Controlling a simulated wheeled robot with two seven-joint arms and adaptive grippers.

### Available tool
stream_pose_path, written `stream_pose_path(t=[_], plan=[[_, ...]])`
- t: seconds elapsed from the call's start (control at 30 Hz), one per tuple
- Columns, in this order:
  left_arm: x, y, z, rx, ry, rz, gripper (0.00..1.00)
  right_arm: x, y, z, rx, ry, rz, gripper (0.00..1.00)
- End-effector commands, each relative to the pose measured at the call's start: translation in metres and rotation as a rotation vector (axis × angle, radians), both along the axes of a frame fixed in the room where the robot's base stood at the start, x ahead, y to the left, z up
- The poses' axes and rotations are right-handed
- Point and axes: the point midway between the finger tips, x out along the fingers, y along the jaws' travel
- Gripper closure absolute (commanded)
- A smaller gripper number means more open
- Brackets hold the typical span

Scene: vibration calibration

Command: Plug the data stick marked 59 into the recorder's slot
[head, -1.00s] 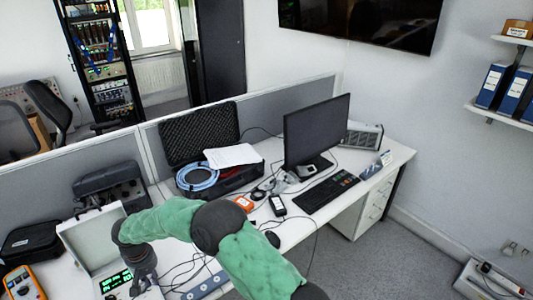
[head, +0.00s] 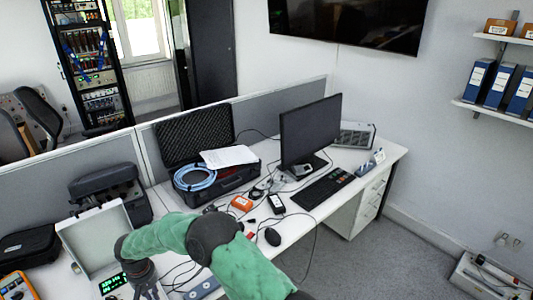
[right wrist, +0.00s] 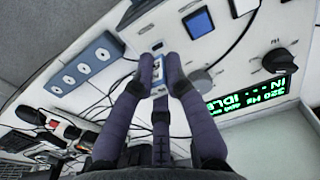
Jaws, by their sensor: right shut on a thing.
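The recorder is an open white case, its raised lid (head: 95,238) at the lower left of the head view. Its panel carries a green-lit display (head: 112,283), which reads IDLE in the right wrist view (right wrist: 252,96). My right gripper (head: 146,288) points down over the panel, right of the display. In the right wrist view my right gripper (right wrist: 160,72) is shut on a small blue-and-white piece (right wrist: 158,75), seemingly the data stick. Its number cannot be read, and the fingers hide much of it. I cannot tell whether it touches the slot. My left gripper is not in view.
A blue-and-white strip box (right wrist: 85,65) lies beside the recorder with loose cables. The desk also holds an orange meter (head: 15,285), an open black case (head: 215,185), a monitor (head: 310,130) and a keyboard (head: 322,190).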

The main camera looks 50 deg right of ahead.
Motion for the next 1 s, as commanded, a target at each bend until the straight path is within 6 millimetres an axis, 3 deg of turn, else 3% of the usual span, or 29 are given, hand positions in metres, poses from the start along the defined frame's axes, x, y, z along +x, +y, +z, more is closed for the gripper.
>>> stream_pose_path(t=[1.0], plan=[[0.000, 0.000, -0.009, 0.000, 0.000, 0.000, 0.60, 0.000, -0.003, -0.016, 0.010, 0.000, 0.000, 1.00]])
